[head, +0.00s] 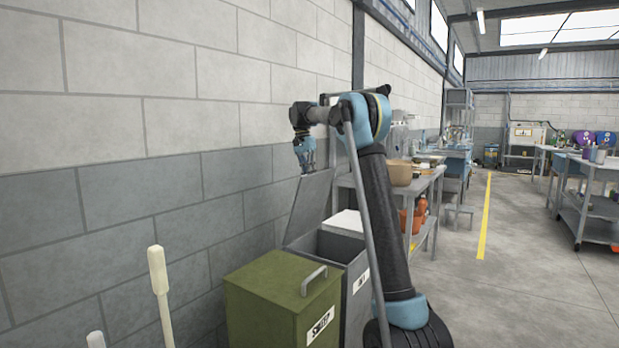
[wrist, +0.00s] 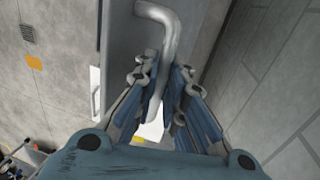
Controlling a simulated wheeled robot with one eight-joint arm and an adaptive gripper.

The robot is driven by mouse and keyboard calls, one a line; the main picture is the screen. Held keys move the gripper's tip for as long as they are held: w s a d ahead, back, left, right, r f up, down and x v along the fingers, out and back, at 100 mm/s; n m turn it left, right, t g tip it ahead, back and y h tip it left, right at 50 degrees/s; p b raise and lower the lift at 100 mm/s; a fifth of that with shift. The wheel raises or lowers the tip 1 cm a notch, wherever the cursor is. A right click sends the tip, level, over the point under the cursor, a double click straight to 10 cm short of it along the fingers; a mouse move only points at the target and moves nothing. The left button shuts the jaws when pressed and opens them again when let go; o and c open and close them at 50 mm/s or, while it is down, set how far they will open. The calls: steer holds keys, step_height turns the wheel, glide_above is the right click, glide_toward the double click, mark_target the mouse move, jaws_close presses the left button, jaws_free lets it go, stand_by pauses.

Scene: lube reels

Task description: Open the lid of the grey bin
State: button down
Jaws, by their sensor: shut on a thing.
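The grey bin (head: 354,308) stands beside the wall, behind a green bin. Its lid (head: 309,207) is tilted up steeply and the bin's mouth shows open. My gripper (head: 306,163) is at the lid's upper edge. In the wrist view, the lid's bent metal handle (wrist: 160,14) runs between the fingers of my gripper (wrist: 162,74), which is shut on it. The lid's grey face (wrist: 120,30) shows beside the handle. In the head view my gripper hides the handle.
A green bin (head: 270,318) labelled SWEEP, with its own handle, stands in front. A white-topped thing (head: 345,222) sits behind the grey bin. The block wall (head: 130,200) is close on the left. A workbench (head: 428,185) stands beyond. The floor (head: 520,270) at right is clear.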

steer(key=c, duration=1.7)
jaws_free()
steer(key=shift+w+f, duration=0.15)
steer(key=shift+o, duration=0.2)
steer(key=shift+r, duration=0.2)
step_height(320, 180, up, 11)
steer(key=w+a, duration=0.1)
steer(key=shift+w+a+r, duration=0.15)
steer(key=shift+a+r, duration=0.05)
steer(key=shift+a, duration=0.2)
